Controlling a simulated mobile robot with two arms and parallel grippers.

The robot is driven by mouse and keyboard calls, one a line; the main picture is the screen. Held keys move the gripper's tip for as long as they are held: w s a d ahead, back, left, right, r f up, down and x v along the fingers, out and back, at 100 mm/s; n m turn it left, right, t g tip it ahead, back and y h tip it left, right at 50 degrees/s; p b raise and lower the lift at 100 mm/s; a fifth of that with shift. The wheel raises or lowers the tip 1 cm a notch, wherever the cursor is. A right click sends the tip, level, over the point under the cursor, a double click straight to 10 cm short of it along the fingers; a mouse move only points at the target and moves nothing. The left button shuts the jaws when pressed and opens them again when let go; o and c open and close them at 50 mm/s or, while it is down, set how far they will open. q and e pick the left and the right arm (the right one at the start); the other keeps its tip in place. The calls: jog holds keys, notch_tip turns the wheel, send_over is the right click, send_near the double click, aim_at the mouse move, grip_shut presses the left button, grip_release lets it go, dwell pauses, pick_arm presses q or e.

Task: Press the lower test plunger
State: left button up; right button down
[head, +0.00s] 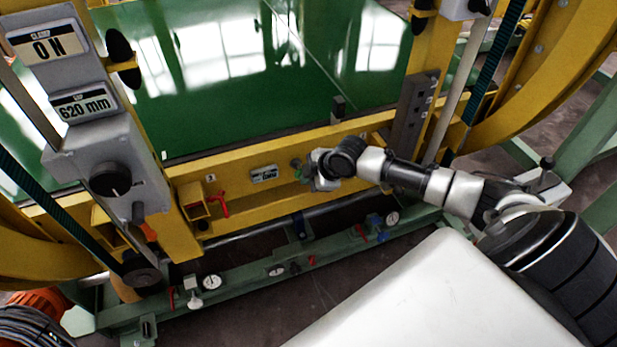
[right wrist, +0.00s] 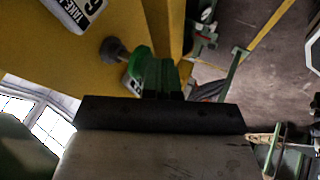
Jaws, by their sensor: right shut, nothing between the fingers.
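A small green part with a grey knob, which looks like a test plunger (head: 296,163), sits on the yellow lower beam (head: 245,198), just left of my right gripper (head: 313,180). In the right wrist view the grey knob (right wrist: 113,50) and a bright green disc (right wrist: 138,64) show close to the tips of my right gripper (right wrist: 165,80). That gripper is shut and empty. It partly covers the green part, and I cannot tell whether they touch. I cannot tell whether this is the lower plunger. My left gripper is not in view.
A red-handled part (head: 219,203) and a small label plate (head: 264,174) are on the beam to the left. Below runs a green rail (head: 245,278) with gauges. A grey control post (head: 95,150) reading ON and 620 mm stands at left. A green panel (head: 250,80) lies behind.

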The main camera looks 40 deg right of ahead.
jog(key=shift+w, duration=0.2)
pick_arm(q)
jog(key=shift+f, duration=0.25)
pick_arm(e)
jog(key=shift+w+d+r, duration=0.1)
jog(key=shift+w+d, duration=0.15)
jog(key=shift+w, duration=0.6)
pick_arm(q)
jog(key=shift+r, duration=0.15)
